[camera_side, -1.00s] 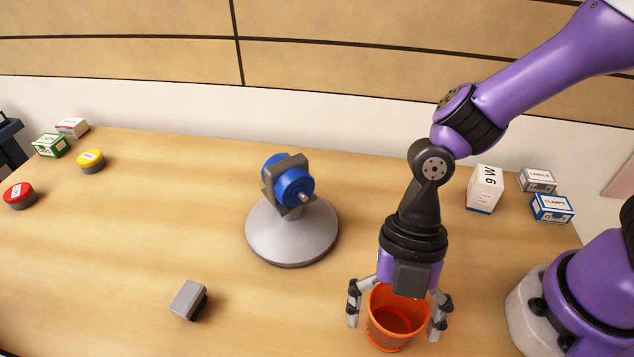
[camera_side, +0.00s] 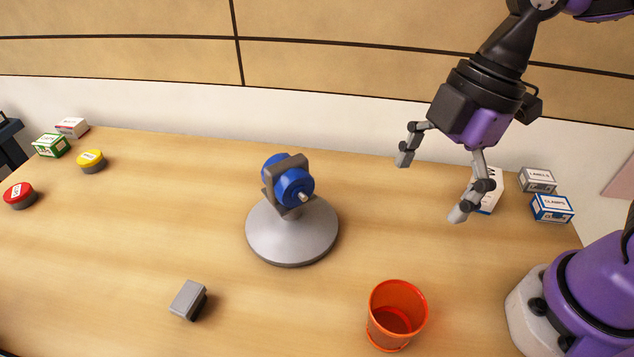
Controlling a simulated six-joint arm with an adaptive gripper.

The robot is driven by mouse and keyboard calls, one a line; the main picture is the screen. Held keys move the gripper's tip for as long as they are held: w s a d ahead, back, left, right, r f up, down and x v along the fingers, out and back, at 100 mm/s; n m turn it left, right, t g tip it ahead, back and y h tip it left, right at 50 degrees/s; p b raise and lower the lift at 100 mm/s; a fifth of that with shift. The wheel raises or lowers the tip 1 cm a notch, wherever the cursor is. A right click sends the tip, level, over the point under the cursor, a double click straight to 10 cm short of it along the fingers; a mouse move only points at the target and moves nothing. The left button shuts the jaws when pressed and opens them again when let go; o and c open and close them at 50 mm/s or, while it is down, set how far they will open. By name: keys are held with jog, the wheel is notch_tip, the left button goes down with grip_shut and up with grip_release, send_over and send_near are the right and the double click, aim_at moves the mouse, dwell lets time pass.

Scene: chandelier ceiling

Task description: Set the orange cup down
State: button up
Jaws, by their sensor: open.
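The orange cup (camera_side: 397,316) stands upright on the wooden table near the front edge of the view, right of centre. It looks empty inside, and nothing touches it. My gripper (camera_side: 431,189) is open and empty, raised well above the table, up and to the right of the cup. Its two fingers are spread apart and tilted down to the left.
A blue motor (camera_side: 289,184) sits on a round grey stand (camera_side: 292,236) at mid-table. A small grey block (camera_side: 188,299) lies front left. Red (camera_side: 18,196) and yellow (camera_side: 91,161) buttons are far left. Boxes (camera_side: 552,208) stand back right, one partly behind my finger.

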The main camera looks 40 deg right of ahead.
jog(key=d+r+m+t+h, duration=0.2)
jog(key=d+m+t, duration=0.3)
jog(key=d+m, duration=0.6)
jog(key=m+h, duration=0.1)
jog(key=m, duration=0.4)
jog(key=shift+w+r, duration=0.15)
jog(key=shift+w, duration=0.05)
